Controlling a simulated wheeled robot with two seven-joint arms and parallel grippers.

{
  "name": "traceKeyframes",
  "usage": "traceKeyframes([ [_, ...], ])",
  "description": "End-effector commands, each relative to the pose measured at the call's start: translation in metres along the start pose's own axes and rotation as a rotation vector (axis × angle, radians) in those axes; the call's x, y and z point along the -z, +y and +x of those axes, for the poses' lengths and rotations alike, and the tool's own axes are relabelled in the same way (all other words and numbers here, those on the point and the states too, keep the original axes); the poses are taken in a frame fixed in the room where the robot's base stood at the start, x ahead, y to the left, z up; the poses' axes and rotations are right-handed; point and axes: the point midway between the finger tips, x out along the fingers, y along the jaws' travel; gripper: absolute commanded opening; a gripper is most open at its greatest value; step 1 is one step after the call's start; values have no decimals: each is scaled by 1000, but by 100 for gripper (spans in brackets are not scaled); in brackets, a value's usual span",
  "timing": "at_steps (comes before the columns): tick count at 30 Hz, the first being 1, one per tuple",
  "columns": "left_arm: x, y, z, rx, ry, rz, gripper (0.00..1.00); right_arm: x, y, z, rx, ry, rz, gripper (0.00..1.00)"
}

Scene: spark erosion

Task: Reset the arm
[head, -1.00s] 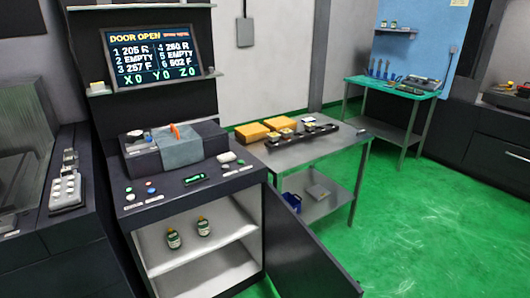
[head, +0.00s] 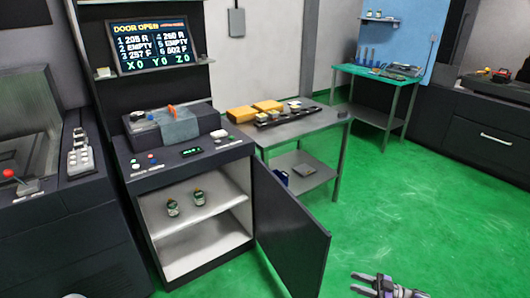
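My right gripper (head: 356,282) shows at the bottom edge, right of centre, over the green floor. Its two fingers point left with a gap between them, and nothing shows in the gap. It is apart from the open cabinet door (head: 290,235), in front and to the right of it. The rest of the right arm is mostly out of the picture. My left gripper does not show.
The dark machine (head: 190,160) has its door swung out and two small bottles on its inner shelf. A grey table (head: 300,128) with yellow boxes (head: 240,114) stands behind it. The green floor (head: 430,215) at right is clear.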

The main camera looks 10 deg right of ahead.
Motion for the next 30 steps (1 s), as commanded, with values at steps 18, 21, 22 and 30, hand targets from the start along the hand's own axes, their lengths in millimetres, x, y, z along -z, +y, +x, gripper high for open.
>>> traceKeyframes([
  [18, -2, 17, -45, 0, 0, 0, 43, -60, 7, 242, -683, -211, 538, 34],
  [21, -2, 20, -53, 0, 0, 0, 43, -86, -44, 253, -752, -408, 689, 34],
  [22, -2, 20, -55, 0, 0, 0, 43, -93, -63, 254, -767, -473, 736, 34],
  [30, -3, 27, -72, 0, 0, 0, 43, -102, -246, 218, -814, -1067, 1078, 34],
])
